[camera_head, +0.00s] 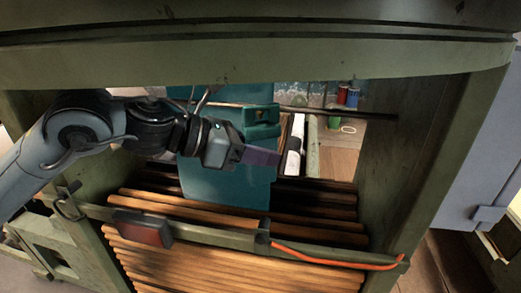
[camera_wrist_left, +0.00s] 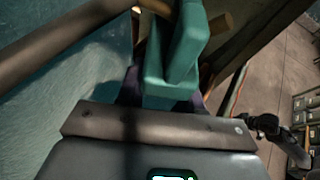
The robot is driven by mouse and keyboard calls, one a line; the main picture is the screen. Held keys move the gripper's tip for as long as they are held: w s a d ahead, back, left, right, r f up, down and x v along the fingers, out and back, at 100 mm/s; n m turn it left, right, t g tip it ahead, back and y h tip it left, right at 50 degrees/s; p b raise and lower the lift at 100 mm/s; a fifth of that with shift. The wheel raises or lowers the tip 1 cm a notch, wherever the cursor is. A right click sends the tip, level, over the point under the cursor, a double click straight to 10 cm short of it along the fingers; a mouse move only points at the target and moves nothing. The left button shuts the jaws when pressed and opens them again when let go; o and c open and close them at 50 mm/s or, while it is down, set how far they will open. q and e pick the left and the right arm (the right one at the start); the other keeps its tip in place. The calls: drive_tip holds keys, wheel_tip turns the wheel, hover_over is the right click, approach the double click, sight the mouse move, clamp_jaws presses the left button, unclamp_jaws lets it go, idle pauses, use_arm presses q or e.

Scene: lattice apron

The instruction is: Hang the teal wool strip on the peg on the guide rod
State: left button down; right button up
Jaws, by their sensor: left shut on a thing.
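The teal wool strip (camera_wrist_left: 158,75) is between the purple fingers of my left gripper (camera_wrist_left: 158,98) in the left wrist view; it looks thick and folded. In the head view, my left gripper (camera_head: 263,157) reaches in from the left, with teal material (camera_head: 258,132) just above its fingertips. The dark guide rod (camera_head: 345,113) runs across the opening near that material. I cannot tell whether the strip touches the peg. My right gripper is not in view.
A large teal surface (camera_head: 225,188) stands behind my gripper. Wooden slats (camera_head: 215,265) and a green rail with a red block (camera_head: 143,229) lie below. Green frame posts bound the opening at both sides. An orange cord (camera_head: 335,261) runs along the rail.

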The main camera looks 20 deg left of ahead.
use_arm(q)
drive_tip(key=c, duration=0.7)
unclamp_jaws()
drive_tip(key=shift+o, duration=0.2)
